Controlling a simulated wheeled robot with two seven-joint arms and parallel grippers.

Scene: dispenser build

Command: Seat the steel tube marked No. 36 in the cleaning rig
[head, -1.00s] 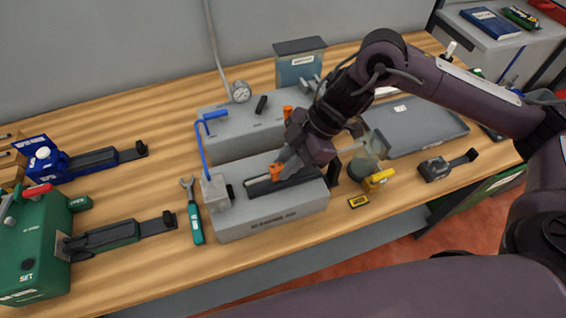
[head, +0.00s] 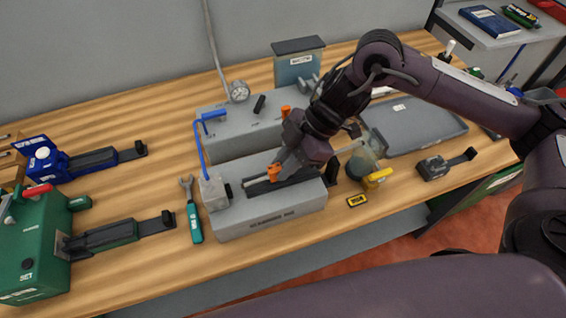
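The cleaning rig (head: 270,220) is a grey block at the middle front of the bench, with a dark slot along its top. A blue tube rises from its left end. My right gripper (head: 281,163) is low over the slot, by a small orange piece (head: 273,173). A short pale strip in the slot (head: 258,181) shows left of the orange piece; I cannot tell if it is the steel tube. No No. 36 mark is readable. The fingertips are too small and hidden to tell whether they are open or shut. My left gripper is out of view.
A second grey block with a gauge (head: 239,91) stands behind the rig. A green-handled wrench (head: 193,215) lies left of it. Green (head: 35,245) and blue (head: 42,160) units stand further left. A grey tray (head: 418,125) and a yellow-based glass jar (head: 370,165) are at right.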

